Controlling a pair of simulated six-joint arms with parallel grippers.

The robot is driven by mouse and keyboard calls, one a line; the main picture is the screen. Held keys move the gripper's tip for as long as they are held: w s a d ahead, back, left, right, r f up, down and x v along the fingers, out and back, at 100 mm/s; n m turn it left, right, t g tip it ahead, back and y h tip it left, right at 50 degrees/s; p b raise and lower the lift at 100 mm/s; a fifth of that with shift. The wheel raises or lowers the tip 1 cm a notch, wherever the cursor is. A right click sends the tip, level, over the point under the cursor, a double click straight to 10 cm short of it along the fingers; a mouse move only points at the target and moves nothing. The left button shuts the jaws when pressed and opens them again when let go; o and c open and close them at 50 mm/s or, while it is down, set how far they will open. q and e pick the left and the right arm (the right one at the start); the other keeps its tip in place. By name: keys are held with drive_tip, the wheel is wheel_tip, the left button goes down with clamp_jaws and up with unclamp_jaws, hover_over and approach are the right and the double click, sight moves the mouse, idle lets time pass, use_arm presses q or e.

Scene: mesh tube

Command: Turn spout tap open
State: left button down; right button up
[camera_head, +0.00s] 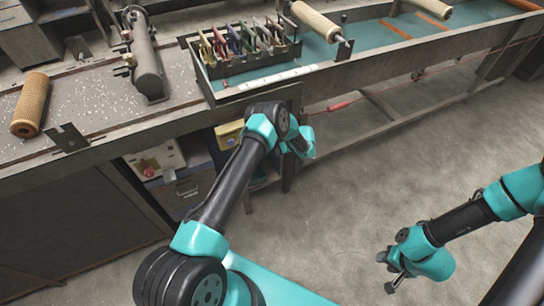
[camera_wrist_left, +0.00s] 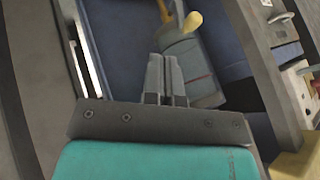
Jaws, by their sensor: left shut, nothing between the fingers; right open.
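In the left wrist view, a yellow lever-like handle (camera_wrist_left: 191,23), apparently the tap, stands beyond my left gripper near a grey rounded body (camera_wrist_left: 188,65). A thin yellow-brown piece is beside it. My left gripper (camera_wrist_left: 166,72) is shut and empty, with its fingertips short of the handle and apparently apart from it. In the head view, my left wrist hangs in front of the bench and its fingers cannot be made out. The tap cannot be made out there either. My right gripper (camera_head: 388,270) is open and empty over the floor at lower right.
Under the bench are a yellow box (camera_head: 229,134) and a pale control box (camera_head: 155,162) with a red button. The benchtop holds a mesh tube (camera_head: 30,104), a grey cylinder (camera_head: 146,62) and a rack of tools (camera_head: 243,45). The floor at right is clear.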

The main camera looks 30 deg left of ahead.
use_arm(q)
drive_tip(key=s+a+f, duration=0.4)
drive_tip(key=a+f, duration=0.3)
drive_tip(key=a, duration=0.1)
drive_tip(key=shift+s, duration=0.2)
idle(0.4)
drive_tip(key=shift+s+a+r+n+t+h, duration=0.25)
drive_tip(key=shift+s+a+t+h, duration=0.15)
drive_tip(key=shift+s+t+h, duration=0.15)
drive_tip(key=shift+s+a+r+n+t+h, duration=0.2)
drive_tip(key=shift+s+a+t+h, duration=0.15)
drive_tip(key=shift+s+t+h, duration=0.15)
drive_tip(key=shift+w, duration=0.1)
drive_tip(key=shift+r, duration=0.1)
